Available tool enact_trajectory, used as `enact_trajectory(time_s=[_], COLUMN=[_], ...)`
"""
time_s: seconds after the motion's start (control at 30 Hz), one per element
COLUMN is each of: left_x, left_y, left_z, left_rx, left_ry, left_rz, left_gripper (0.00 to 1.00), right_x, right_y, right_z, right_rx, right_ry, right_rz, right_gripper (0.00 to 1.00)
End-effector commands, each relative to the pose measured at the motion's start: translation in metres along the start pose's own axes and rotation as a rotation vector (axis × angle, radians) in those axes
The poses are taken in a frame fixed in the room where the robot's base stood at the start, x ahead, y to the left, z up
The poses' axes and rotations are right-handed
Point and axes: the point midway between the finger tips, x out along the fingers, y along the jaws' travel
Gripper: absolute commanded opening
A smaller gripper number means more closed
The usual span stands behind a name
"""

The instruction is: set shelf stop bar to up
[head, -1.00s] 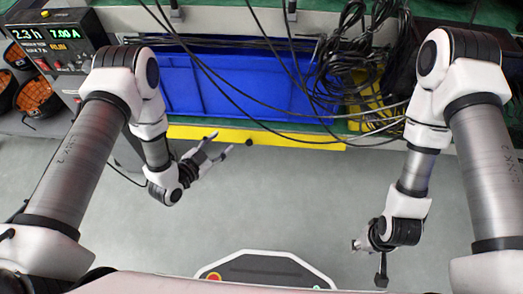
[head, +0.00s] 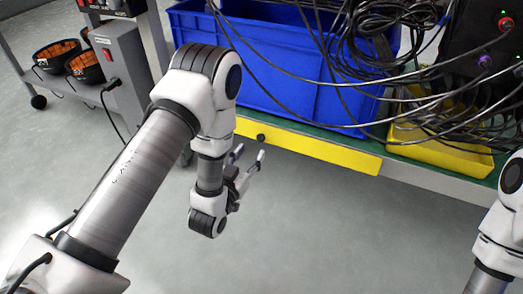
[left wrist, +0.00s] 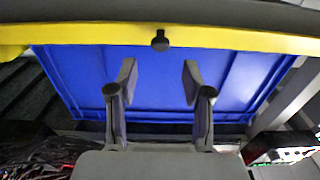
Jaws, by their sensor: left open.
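The shelf stop bar is a yellow bar (head: 320,150) along the front edge of the green shelf, below the blue bin. A dark round knob (head: 261,138) sits on it toward its left end. In the left wrist view the yellow bar (left wrist: 230,40) crosses the top, with the knob (left wrist: 160,41) at its middle. My left gripper (head: 250,156) is open and empty, just in front of and below the bar near the knob. In the left wrist view its fingers (left wrist: 158,80) are apart, with the knob beyond them and between them, not touched. My right gripper is out of view.
A blue bin (head: 290,65) stands on the shelf behind the bar. Black cables (head: 365,35) hang over it and over a yellow tray (head: 440,145) at right. A grey cart with dark baskets (head: 85,68) stands at left. The floor in front is clear.

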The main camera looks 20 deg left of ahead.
Motion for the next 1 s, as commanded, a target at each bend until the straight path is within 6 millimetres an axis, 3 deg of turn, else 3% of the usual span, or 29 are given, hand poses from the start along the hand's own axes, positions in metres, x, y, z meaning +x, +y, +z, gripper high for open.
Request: enact_trajectory(time_s=[0.1, 0.3, 0.6, 0.77, 1.0], left_x=[0.024, 0.057, 0.064, 0.064, 0.064], left_y=[0.000, 0.000, 0.000, 0.000, 0.000], left_z=[0.003, 0.002, -0.001, -0.001, -0.001], left_rx=[0.001, 0.000, 0.000, 0.000, 0.000], left_ry=[0.007, 0.003, -0.001, -0.001, -0.002], left_rz=[0.001, 0.001, 0.001, 0.001, 0.001], left_gripper=[0.50, 0.50, 0.50, 0.00, 0.00], right_x=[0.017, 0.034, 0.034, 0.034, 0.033], right_y=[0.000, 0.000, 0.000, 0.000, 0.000], right_z=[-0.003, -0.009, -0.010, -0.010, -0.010], right_rx=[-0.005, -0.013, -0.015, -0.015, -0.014], right_ry=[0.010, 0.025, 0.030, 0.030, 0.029], right_rz=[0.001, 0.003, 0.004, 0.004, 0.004], right_gripper=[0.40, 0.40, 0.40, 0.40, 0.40])
